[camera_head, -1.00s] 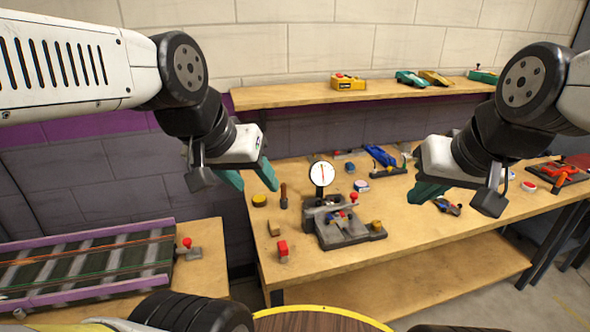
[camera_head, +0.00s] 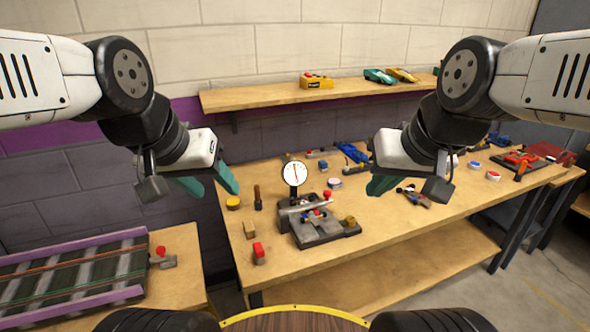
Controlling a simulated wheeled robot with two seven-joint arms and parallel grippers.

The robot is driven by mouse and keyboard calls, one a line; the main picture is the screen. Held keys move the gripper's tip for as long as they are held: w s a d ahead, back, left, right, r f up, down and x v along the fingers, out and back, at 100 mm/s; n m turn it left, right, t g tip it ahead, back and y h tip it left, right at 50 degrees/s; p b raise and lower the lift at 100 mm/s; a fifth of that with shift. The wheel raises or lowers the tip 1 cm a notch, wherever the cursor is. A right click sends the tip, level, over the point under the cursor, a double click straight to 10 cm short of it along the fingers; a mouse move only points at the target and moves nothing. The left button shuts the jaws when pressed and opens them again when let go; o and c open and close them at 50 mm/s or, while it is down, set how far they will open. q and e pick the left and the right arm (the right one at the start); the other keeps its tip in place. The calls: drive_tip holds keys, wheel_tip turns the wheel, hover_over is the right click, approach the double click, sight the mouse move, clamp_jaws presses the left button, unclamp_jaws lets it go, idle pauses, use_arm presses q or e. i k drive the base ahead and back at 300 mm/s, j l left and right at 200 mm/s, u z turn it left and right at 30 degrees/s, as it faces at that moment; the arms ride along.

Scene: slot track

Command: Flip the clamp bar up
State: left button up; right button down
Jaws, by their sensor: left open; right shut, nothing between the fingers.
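A dark grey fixture (camera_head: 322,236) stands on the workbench, with a round white dial gauge (camera_head: 294,173) at its back. A light grey bar (camera_head: 304,206), which looks like the clamp bar, lies nearly level across the fixture, with small red knobs beside it. Its exact hinge is too small to tell. My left gripper (camera_head: 209,184) is open and empty, in the air to the left of the fixture. My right gripper (camera_head: 381,185) is shut and empty, in the air to the right of it. Neither touches the fixture.
A red-topped block (camera_head: 259,253), a wooden block (camera_head: 249,230), a dark-handled tool (camera_head: 257,197) and a yellow disc (camera_head: 233,203) stand left of the fixture. A shelf (camera_head: 260,100) with toy cars hangs behind. A striped track (camera_head: 75,278) lies at left. The bench front is clear.

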sight(310, 205)
drive_tip(key=i+l, duration=0.15)
drive_tip(key=l, duration=0.3)
drive_tip(key=i+l+u, duration=0.1)
drive_tip(key=l, duration=0.3)
drive_tip(key=i+l, duration=0.2)
drive_tip(key=l, duration=0.25)
drive_tip(key=i+l+u, duration=0.1)
drive_tip(key=l, duration=0.3)
